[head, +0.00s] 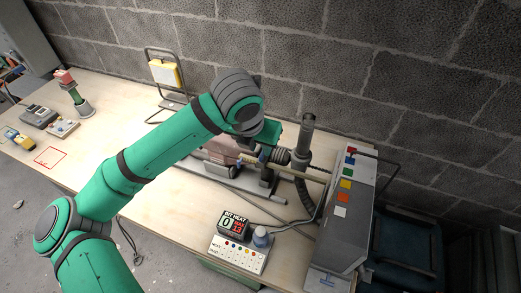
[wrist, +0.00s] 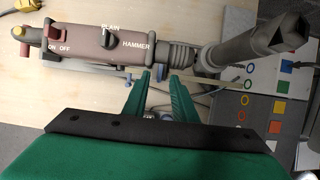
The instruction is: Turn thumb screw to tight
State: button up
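A brown rotary hammer drill (wrist: 90,41) lies across the top of the wrist view, with ON/OFF and PLAIN/HAMMER markings. It is partly hidden behind my arm in the head view (head: 222,150). A thin tan rod (wrist: 215,82) runs alongside it. A small blue-grey piece (wrist: 160,72), perhaps the thumb screw, shows beside the drill's front end. My gripper (wrist: 160,76) has its two green fingers apart, with their tips on either side of this piece. I cannot tell whether they touch it. The screw's tightness cannot be read.
A grey panel (head: 341,212) with coloured squares stands right of the drill. A counter display reading 0 (head: 233,222) and a white box with a blue-grey knob (head: 238,254) sit in front. A yellow lamp (head: 165,73) stands behind. The block wall is close behind the bench.

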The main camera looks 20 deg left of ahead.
aim_at(262, 153)
jog(key=shift+x, duration=1.9)
jog(key=shift+w, duration=0.1)
jog(key=shift+c, duration=0.3)
grip_shut()
